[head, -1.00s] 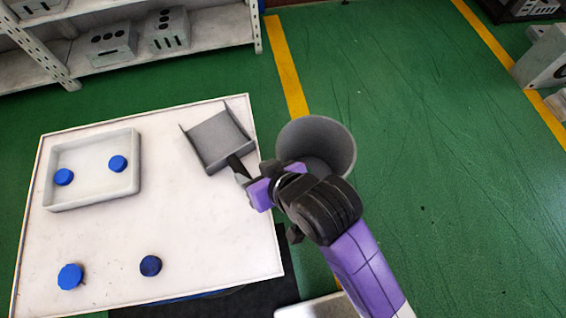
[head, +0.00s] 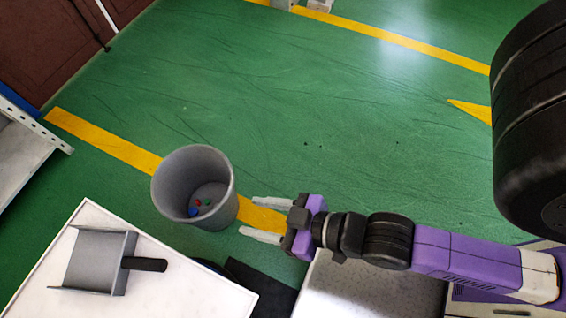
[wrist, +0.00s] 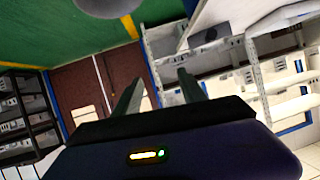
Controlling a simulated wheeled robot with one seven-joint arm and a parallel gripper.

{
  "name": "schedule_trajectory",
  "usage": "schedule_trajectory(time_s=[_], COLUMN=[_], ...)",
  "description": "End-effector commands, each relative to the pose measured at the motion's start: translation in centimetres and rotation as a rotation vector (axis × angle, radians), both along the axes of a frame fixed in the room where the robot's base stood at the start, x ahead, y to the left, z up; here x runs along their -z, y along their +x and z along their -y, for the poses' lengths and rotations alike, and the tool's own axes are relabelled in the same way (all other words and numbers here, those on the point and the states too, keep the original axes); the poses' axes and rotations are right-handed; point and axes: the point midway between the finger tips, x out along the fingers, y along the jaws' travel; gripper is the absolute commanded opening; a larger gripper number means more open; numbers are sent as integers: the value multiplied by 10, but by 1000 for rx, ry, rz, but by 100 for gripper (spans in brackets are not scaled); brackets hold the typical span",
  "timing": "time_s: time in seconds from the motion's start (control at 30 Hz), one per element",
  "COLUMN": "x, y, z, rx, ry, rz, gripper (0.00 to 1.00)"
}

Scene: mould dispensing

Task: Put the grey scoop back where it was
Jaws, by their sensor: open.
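The grey scoop (head: 100,259) lies on the white table (head: 190,280) in the head view, at lower left. Its black handle (head: 144,264) points right. My gripper (head: 256,219) is open and empty, with its fingers pointing left, apart from the scoop and to the right of the table. The wrist view shows the two fingers (wrist: 158,95) spread with nothing between them.
A grey bin (head: 228,205) stands on the green floor behind the table, with small blue, red and green pieces (head: 194,212) inside. A shelf (head: 20,150) is at the left. Open floor (head: 330,110) lies beyond the bin.

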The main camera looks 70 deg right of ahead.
Motion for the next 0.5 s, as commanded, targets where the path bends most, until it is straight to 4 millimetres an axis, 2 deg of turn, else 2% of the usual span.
schedule_trajectory(time_s=[0.03,0.2,0.33,0.5], x=[-7,-41,-59,-67], y=[-19,-57,-72,-78], z=[8,26,31,33], rx=[19,59,72,75], ry=[-13,-54,-72,-80], rz=[16,99,141,159], gripper=[49,49,49,49])
